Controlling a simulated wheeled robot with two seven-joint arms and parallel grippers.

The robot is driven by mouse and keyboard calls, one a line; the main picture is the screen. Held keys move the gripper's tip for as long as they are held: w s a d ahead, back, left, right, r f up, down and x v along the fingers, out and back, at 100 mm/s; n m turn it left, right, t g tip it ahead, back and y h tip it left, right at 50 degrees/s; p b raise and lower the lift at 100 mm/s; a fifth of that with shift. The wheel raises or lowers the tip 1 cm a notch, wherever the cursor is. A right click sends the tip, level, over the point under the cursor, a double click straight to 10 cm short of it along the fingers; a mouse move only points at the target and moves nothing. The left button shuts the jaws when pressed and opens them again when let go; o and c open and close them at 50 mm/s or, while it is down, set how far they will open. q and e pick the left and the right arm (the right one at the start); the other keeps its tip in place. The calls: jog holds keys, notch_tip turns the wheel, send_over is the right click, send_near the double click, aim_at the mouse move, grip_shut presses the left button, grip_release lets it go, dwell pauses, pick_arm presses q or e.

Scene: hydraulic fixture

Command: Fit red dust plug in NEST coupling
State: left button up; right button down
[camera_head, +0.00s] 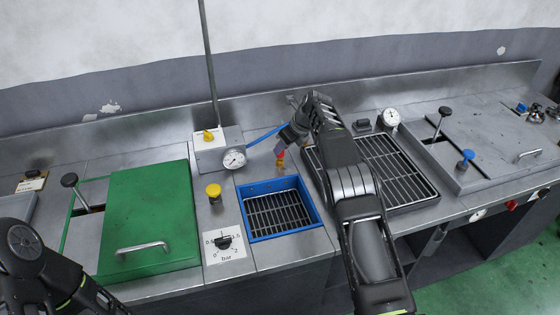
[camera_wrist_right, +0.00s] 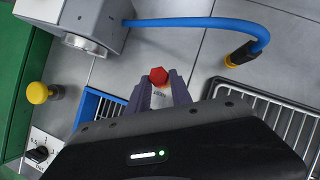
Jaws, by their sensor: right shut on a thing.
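The red dust plug (camera_wrist_right: 158,76) shows at the fingertips of my right gripper (camera_wrist_right: 160,92), which is shut on it. In the head view, the red plug (camera_head: 281,154) sits at the tip of my right gripper (camera_head: 286,146), above the steel deck behind the blue-rimmed basin. A small yellow-orange part shows just below the red there. A blue hose (camera_wrist_right: 200,22) ends in a black coupling (camera_wrist_right: 243,52) with an orange-yellow end, apart from the plug. I cannot tell whether this is the NEST coupling. A small label between the fingers is too small to read. My left gripper is out of view.
The gauge block (camera_head: 212,150) stands left of my right gripper, with a yellow knob (camera_head: 214,191) before it. The blue basin (camera_head: 247,189) lies in front. A black-framed grate (camera_head: 400,165) lies to the right. A green lid (camera_head: 148,215) is at left.

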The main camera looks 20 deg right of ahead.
jog(key=shift+f+b, duration=0.35)
jog(key=shift+f, duration=0.75)
dwell(0.6)
jog(key=c, duration=1.1)
grip_release()
jog(key=shift+c, duration=0.3)
jog(key=c, duration=0.3)
jog(key=shift+c, duration=0.6)
grip_shut()
